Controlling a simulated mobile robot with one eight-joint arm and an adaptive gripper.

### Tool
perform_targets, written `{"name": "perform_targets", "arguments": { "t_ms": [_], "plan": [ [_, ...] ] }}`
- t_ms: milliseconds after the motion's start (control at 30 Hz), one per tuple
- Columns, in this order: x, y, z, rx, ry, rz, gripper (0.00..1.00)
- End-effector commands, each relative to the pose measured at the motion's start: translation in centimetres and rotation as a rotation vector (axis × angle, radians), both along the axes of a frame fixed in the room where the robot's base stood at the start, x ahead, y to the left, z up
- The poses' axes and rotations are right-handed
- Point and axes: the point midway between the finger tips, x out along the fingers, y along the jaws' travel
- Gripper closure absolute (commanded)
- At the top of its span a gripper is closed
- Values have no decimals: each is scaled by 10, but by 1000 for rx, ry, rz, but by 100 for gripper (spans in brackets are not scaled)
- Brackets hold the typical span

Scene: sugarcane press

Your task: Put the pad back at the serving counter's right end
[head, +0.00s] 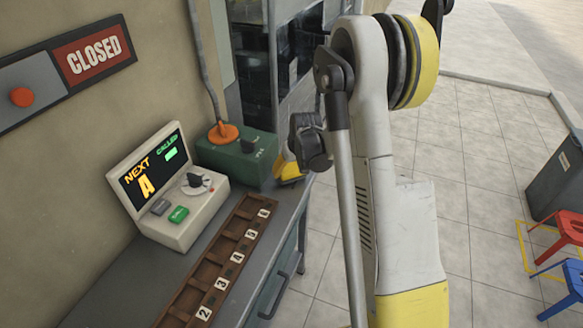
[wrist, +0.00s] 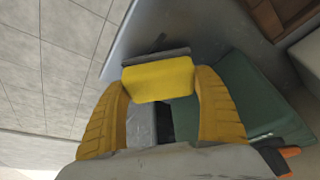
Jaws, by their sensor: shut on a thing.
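The pad (wrist: 158,80) is a yellow block with a dark grey strip along its far edge in the wrist view. My gripper (wrist: 160,82) has its two yellow fingers shut on the pad's sides. In the head view my gripper (head: 291,170) is at the far end of the grey serving counter (head: 112,290), close to the green box. My gripper and arm hide most of the pad there. I cannot tell whether the pad touches the counter top.
The green box (head: 236,160) with an orange-based cable stands close beside my gripper; it also shows in the wrist view (wrist: 262,105). The ticket display (head: 175,190) and a wooden number rack (head: 225,260) are nearer. Tiled floor lies beyond the counter edge. Red (head: 572,228) and blue stools stand right.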

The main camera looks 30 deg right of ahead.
Motion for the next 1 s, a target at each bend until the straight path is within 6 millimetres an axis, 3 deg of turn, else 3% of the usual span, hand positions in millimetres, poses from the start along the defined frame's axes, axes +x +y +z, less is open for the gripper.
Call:
{"name": "perform_targets", "arguments": {
  "t_ms": [700, 733, 800, 1000],
  "plan": [
    [0, 0, -8, 0, 0, 0, 57],
    [0, 0, -8, 0, 0, 0, 16],
    [0, 0, -7, 0, 0, 0, 0],
    [0, 0, -7, 0, 0, 0, 0]
  ]
}}
